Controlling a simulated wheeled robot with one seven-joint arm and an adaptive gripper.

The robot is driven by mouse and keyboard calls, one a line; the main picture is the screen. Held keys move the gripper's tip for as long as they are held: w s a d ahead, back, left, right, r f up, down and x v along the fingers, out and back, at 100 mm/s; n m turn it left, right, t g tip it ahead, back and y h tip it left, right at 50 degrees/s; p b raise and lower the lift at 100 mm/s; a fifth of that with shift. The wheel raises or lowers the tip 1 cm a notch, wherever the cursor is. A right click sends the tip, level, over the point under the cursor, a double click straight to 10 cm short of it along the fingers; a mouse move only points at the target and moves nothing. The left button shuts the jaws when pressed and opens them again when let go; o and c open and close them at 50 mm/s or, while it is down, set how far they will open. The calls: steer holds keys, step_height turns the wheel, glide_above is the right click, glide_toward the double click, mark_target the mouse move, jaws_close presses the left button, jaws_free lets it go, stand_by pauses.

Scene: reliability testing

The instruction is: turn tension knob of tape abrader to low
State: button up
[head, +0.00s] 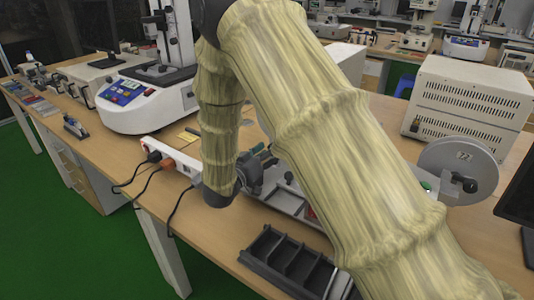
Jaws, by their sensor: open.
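The tape abrader is mostly hidden behind my arm. Part of its pale grey base (282,201) shows on the table. A large round grey disc (447,160) at the right seems to belong to it. A dark knob-like part (469,185) sits on the disc's hub; I cannot tell whether it is the tension knob, and no low mark is legible. My dark gripper (264,160) is open over the left part of the abrader, far to the left of the disc. My arm partly covers the gripper, and contact cannot be judged.
A black compartment tray (283,262) lies at the table's front edge. A white power strip (170,156) with cables is left of my gripper. A white tester with a blue panel (142,98) stands behind it. A vented beige box (468,101) and a dark monitor (520,205) are at right.

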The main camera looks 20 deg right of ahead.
steer(key=shift+v, duration=3.75)
steer(key=shift+r, duration=0.15)
